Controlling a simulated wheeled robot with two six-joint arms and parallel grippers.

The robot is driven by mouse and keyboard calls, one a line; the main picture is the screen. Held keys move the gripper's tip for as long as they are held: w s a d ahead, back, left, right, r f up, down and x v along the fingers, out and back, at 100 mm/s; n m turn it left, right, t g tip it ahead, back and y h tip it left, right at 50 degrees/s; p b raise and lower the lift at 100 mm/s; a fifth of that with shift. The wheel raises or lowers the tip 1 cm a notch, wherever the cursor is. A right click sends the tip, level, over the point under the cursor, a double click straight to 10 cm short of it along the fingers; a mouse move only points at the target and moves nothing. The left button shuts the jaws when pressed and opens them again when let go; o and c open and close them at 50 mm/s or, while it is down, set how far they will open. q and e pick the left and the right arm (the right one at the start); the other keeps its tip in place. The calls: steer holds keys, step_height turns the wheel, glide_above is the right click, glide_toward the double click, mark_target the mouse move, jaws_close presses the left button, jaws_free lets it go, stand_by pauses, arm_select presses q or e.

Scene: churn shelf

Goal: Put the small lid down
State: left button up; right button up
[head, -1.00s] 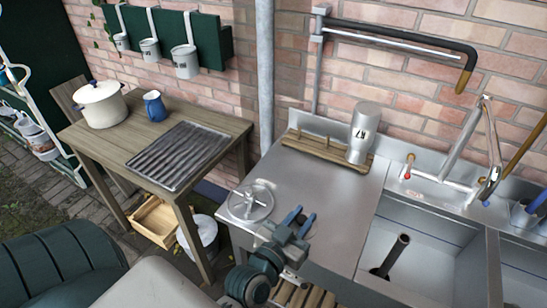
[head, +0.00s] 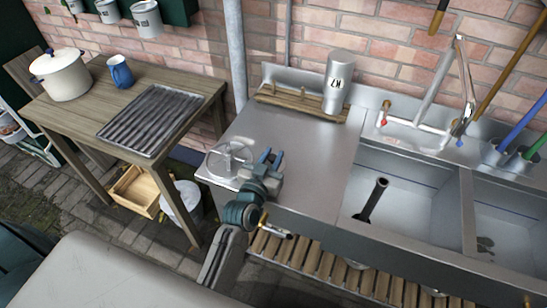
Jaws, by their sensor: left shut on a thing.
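Just left of the gripper, a round metal disc (head: 230,160) with a raised spoked handle lies at the counter's front left corner. My right gripper is not in view.
A metal canister (head: 338,82) stands by a wooden rack (head: 290,103) at the back of the counter. The sink (head: 410,200) is on the right, with a dark upright pipe. A wooden table (head: 185,82) with a pot (head: 62,76) stands left. The counter's middle is clear.

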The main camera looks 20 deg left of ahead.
arm_select(q)
steer(key=shift+w+f, duration=0.7)
steer(key=shift+s+f+b, duration=0.15)
steer(key=shift+b, duration=0.15)
steer(key=o, duration=1)
